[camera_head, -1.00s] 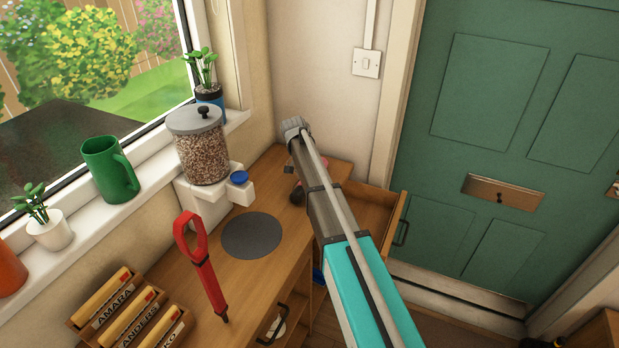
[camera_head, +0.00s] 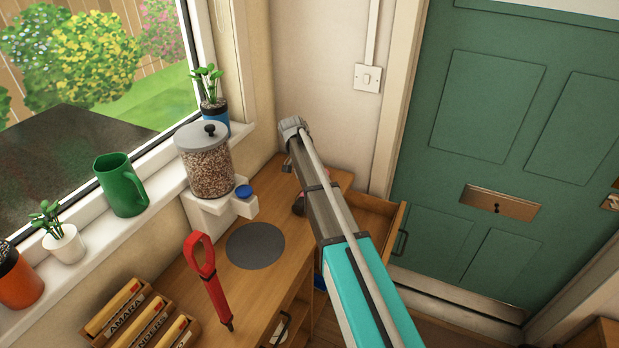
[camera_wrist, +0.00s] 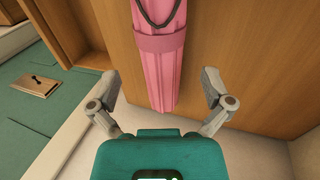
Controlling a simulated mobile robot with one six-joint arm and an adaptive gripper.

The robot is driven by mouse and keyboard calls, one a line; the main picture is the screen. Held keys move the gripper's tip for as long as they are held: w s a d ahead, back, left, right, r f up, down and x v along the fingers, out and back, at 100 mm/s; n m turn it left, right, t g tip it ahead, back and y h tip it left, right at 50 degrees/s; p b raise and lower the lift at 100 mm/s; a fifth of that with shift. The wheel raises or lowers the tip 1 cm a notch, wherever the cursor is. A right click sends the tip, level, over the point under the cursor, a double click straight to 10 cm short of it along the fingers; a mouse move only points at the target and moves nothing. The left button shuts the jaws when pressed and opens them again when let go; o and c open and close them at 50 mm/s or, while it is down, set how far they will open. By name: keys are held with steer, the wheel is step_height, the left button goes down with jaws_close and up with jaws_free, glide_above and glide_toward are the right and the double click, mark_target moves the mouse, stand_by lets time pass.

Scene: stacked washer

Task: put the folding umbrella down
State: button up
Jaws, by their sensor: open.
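A pink folding umbrella (camera_wrist: 160,68) with a dark wrist cord lies on the wooden worktop (camera_wrist: 225,45) in the wrist view. Its lower end reaches between the spread fingers of my gripper (camera_wrist: 161,78). The fingers stand apart on either side with visible gaps, and I cannot tell their exact height above it. In the head view my arm hides nearly all of the umbrella; only a small dark pinkish bit (camera_head: 298,204) shows beside the arm.
An open drawer (camera_head: 375,215) juts out right of the worktop, near the green door (camera_head: 490,130). The windowsill holds plants and a green mug (camera_head: 120,185).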

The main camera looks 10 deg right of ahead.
steer(key=p+v, duration=0.6)
steer(key=v, duration=0.1)
steer(key=shift+r, duration=0.2)
stand_by(0.8)
steer(key=s+d+n+t+y, duration=0.2)
steer(key=s+n, duration=0.5)
steer(key=s, duration=2.4)
steer(key=shift+s+d+f+y, duration=0.25)
steer(key=shift+d+f+y, duration=0.05)
steer(key=shift+f+y, duration=0.2)
steer(key=c, duration=0.5)
steer(key=shift+a, duration=0.15)
steer(key=shift+c, duration=0.5)
